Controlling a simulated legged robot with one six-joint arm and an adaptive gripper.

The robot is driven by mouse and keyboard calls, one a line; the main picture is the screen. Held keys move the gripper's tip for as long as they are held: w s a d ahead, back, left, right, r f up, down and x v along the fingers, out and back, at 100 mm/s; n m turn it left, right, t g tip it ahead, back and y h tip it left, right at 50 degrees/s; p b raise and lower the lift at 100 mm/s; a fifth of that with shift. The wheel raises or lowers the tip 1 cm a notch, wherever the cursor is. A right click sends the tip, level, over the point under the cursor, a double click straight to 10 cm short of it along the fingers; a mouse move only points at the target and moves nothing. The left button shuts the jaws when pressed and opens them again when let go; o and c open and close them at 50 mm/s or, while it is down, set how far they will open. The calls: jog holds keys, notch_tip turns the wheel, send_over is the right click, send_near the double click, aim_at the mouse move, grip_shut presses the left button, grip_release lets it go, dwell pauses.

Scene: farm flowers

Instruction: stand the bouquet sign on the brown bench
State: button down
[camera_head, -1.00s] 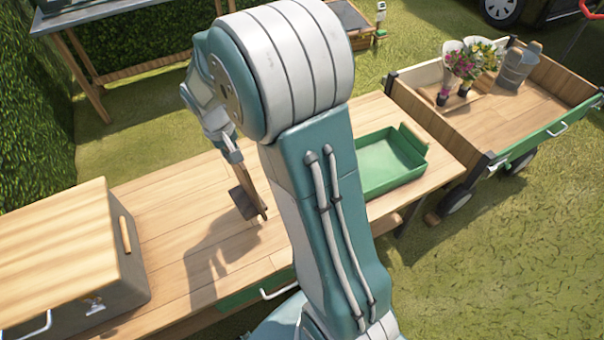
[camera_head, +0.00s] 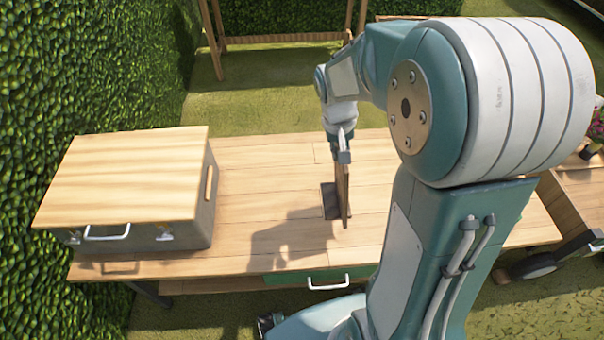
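The bouquet sign (camera_head: 345,197) is a thin brown board seen nearly edge-on, with a dark flat part (camera_head: 329,201) at its left. It is upright over the middle of the brown wooden bench (camera_head: 262,187). My gripper (camera_head: 343,155) is at the top edge of the sign and looks shut on it, its fingers pointing down. I cannot tell whether the sign's lower edge touches the bench top. The sign's face is turned away from view. My arm hides the right part of the bench.
A large box with a wooden lid (camera_head: 130,175) stands on the bench's left end. A green drawer with a white handle (camera_head: 328,282) is at the front. A wooden cart (camera_head: 585,195) is at the right. A hedge (camera_head: 75,75) borders the left. Bench top between box and sign is clear.

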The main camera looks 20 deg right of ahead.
jog(key=w+a+f, duration=0.4)
jog(key=a+f, duration=0.5)
jog(key=f, duration=0.2)
jog(key=shift+w, duration=0.25)
jog(key=shift+f, duration=0.1)
jog(key=c, duration=0.7)
grip_release()
